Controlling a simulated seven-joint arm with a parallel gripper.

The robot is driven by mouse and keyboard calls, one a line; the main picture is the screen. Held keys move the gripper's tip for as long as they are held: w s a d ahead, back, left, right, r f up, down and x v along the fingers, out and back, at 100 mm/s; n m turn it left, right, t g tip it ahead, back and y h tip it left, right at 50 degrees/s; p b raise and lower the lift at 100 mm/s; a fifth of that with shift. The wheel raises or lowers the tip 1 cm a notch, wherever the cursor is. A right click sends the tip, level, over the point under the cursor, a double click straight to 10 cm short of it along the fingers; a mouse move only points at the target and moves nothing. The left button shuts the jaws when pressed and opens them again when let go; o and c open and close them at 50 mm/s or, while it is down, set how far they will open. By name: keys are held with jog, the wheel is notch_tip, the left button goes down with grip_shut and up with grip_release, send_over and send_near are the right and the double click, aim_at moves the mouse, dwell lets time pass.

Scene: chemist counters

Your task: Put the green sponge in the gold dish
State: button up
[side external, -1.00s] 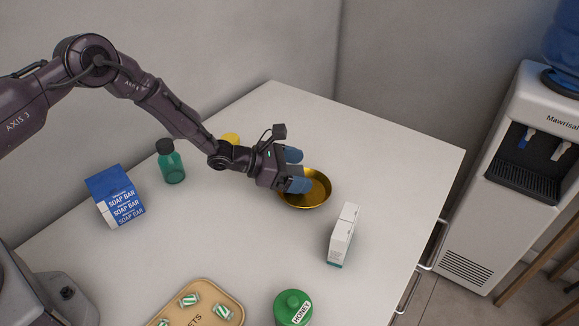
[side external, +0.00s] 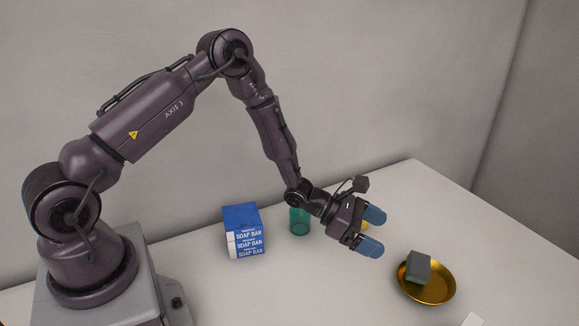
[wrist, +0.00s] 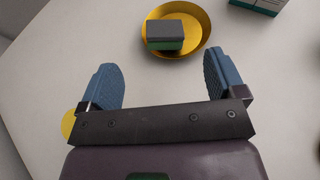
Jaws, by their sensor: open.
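The green sponge (side external: 418,267), with a dark grey top, rests inside the gold dish (side external: 437,297), towards its left side. In the wrist view the sponge (wrist: 165,36) also lies within the rim of the dish (wrist: 203,22). My gripper (side external: 373,231) is open and empty, raised above the counter to the upper left of the dish. In the wrist view its blue fingers (wrist: 167,84) are spread apart, with nothing between them, and the dish lies beyond them.
A blue and white soap box (side external: 244,231) and a green bottle (side external: 299,222) stand left of my gripper. A yellow thing (wrist: 68,123) is partly hidden by my gripper.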

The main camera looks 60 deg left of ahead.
jog(key=s+d+r+m+g, duration=0.25)
jog(key=s+r+m, duration=0.35)
jog(key=r+m, duration=0.3)
jog(key=s+d+r+m+g, duration=0.1)
jog(key=s+r+m+g, duration=0.3)
jog(key=s+r+m, duration=0.45)
jog(key=s+a+r+m+t+y, duration=0.1)
jog(key=s+a+r+m+y, duration=0.3)
jog(key=s, duration=0.3)
jog(key=s+a+r+m+t+y, duration=0.1)
jog(key=s+a+r+m+y, duration=0.4)
jog(key=s+a, duration=0.1)
jog(key=shift+s+a+r+t, duration=0.15)
jog(key=shift+s+r+t, duration=0.2)
jog(key=shift+s, duration=0.45)
jog(key=shift+m, duration=0.25)
jog(key=shift+c, duration=1.1)
